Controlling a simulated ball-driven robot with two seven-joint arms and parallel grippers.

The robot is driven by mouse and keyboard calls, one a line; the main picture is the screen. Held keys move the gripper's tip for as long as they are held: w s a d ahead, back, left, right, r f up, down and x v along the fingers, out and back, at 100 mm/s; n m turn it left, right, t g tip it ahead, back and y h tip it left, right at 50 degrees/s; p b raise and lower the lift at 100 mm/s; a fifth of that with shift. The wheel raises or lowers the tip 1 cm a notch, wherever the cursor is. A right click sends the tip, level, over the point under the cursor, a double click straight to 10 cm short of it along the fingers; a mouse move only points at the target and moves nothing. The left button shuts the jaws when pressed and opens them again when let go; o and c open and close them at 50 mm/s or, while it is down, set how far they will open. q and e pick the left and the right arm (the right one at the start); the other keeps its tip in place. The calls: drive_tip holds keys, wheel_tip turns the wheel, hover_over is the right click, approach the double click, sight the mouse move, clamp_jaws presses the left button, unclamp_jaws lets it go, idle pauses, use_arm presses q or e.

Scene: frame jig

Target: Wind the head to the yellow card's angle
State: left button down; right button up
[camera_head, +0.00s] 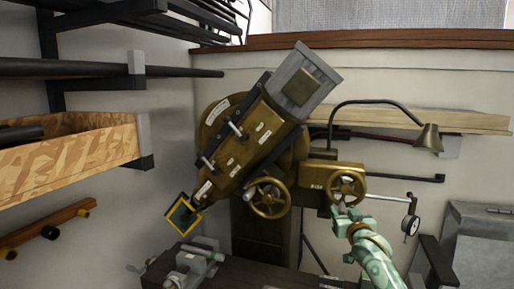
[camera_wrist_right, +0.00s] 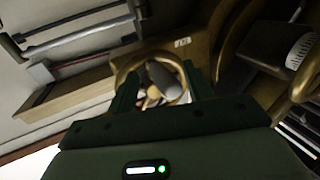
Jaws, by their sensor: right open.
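The brass machine head (camera_head: 240,140) leans with its grey upper end to the right and its lower end to the left. A dark square with a yellow border (camera_head: 183,214) is at its lower end; I cannot tell whether this is the yellow card. A brass handwheel (camera_head: 347,187) sits on a labelled box right of the head, and a second handwheel (camera_head: 268,198) is under the head. My right gripper (camera_head: 346,211) is open just below the right handwheel. In the wrist view its fingers flank part of that handwheel (camera_wrist_right: 163,80); contact is unclear. My left gripper is not in view.
A grey vise-like fixture (camera_head: 190,265) stands at the lower left. A grey metal box (camera_head: 480,235) is at the right, and shelves fill the left.

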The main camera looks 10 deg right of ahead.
drive_tip(key=shift+s+a, duration=0.1)
drive_tip(key=shift+a, duration=0.05)
drive_tip(key=v, duration=0.7)
drive_tip(key=shift+s, duration=0.1)
